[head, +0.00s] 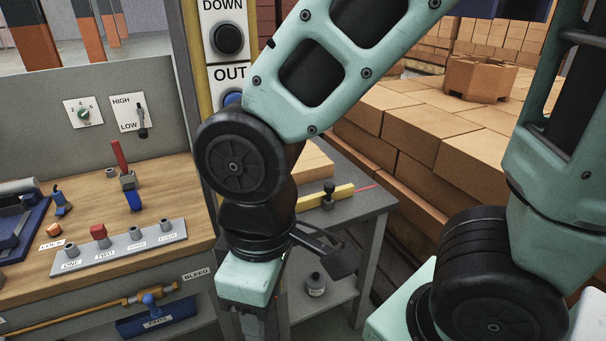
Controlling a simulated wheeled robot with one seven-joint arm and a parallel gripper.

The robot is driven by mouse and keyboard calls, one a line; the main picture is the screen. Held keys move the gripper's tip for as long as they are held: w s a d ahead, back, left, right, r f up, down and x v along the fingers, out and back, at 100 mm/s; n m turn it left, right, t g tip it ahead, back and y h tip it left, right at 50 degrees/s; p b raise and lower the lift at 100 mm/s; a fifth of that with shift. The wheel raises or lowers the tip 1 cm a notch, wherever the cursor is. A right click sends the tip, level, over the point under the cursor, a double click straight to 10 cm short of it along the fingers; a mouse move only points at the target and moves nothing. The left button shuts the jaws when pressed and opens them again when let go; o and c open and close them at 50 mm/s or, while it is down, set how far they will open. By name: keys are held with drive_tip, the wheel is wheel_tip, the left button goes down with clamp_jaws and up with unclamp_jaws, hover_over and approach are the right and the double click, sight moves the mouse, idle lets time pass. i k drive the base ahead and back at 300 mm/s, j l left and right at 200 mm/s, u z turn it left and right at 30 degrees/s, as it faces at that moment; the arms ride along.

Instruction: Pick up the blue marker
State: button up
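I cannot make out a blue marker with certainty in the head view. A blue upright piece (134,200) stands below a red-handled part on the wooden bench, and a small blue-and-black item (61,203) sits farther left; I cannot tell if either is a marker. My arm reaches down in front of the small grey table, with its mint end section (248,283) near the bottom edge. The fingertips do not show, so I cannot tell whether my gripper is open or holds anything. My arm hides part of the table.
The wooden bench (180,206) at left carries a grey strip (125,247) of labelled posts. The grey side table (374,204) holds a yellow bar (340,196) with a dark knob; a dark bottle (316,284) stands on its lower shelf.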

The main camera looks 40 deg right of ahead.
sight(130, 188)
drive_tip(key=i+j+z, duration=0.1)
drive_tip(key=j, duration=0.3)
drive_tip(key=i+j+z, duration=0.1)
drive_tip(key=j, duration=0.35)
drive_tip(key=i+j+z, duration=0.1)
drive_tip(key=i+j, duration=0.15)
drive_tip(key=j, duration=0.2)
drive_tip(key=i+j, duration=0.1)
drive_tip(key=j, duration=0.35)
drive_tip(key=i+j+z, duration=0.15)
drive_tip(key=j, duration=0.3)
drive_tip(key=i+j+z, duration=0.15)
drive_tip(key=i+j, duration=0.15)
drive_tip(key=i+j+z, duration=0.15)
drive_tip(key=j, duration=0.4)
drive_tip(key=i+j, duration=0.2)
drive_tip(key=i, duration=0.25)
drive_tip(key=z, duration=0.05)
